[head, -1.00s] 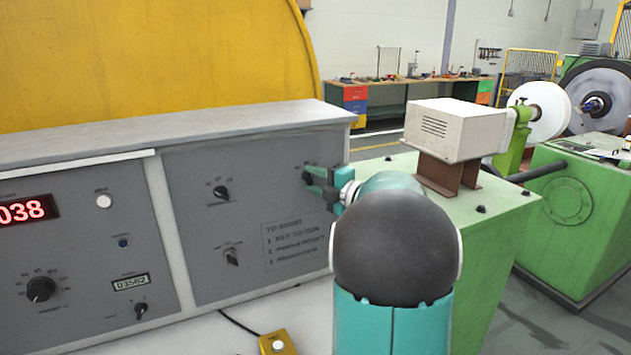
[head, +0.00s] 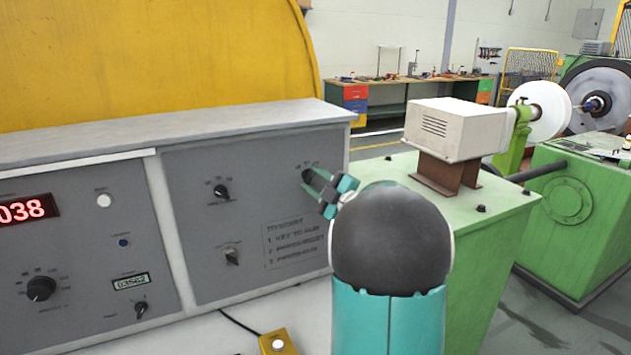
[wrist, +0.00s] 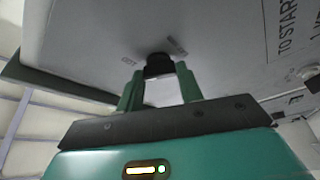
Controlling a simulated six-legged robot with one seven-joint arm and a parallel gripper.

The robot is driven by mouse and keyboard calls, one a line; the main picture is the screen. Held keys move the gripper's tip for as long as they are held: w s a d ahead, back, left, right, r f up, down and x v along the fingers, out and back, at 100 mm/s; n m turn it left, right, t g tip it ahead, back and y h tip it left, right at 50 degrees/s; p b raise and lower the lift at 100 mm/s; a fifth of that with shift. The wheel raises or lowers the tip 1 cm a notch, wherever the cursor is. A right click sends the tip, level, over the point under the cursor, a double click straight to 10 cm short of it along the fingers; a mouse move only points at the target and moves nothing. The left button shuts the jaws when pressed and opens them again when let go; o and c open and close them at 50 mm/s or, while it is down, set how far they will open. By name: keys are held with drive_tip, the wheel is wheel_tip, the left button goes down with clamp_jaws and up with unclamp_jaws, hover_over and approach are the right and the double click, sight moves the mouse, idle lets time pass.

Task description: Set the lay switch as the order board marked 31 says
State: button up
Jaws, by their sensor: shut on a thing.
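The black rotary knob (head: 308,176) sits at the upper right of the grey control panel (head: 200,270), with small labels around it too blurred to read. My gripper (head: 313,182) is shut on this knob. In the wrist view the knob (wrist: 159,65) stands between the two green fingers (wrist: 158,82), with short labels on either side of it. I cannot tell whether this knob is the lay switch. No order board marked 31 shows in these views.
Other knobs (head: 221,191) and (head: 232,256) are on the same panel, left of my gripper. A printed instruction plate (head: 294,243) lies below it. A red display (head: 22,211) is at far left. A green machine housing (head: 490,240) stands close on the right.

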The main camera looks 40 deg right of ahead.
drive_tip(key=shift+m+t+h, duration=0.5)
drive_tip(key=shift+m, duration=1.3)
drive_tip(key=o, duration=1)
drive_tip(key=shift+f, duration=0.1)
drive_tip(key=v, duration=1.3)
drive_tip(key=shift+s, duration=0.4)
drive_tip(key=shift+w, duration=0.1)
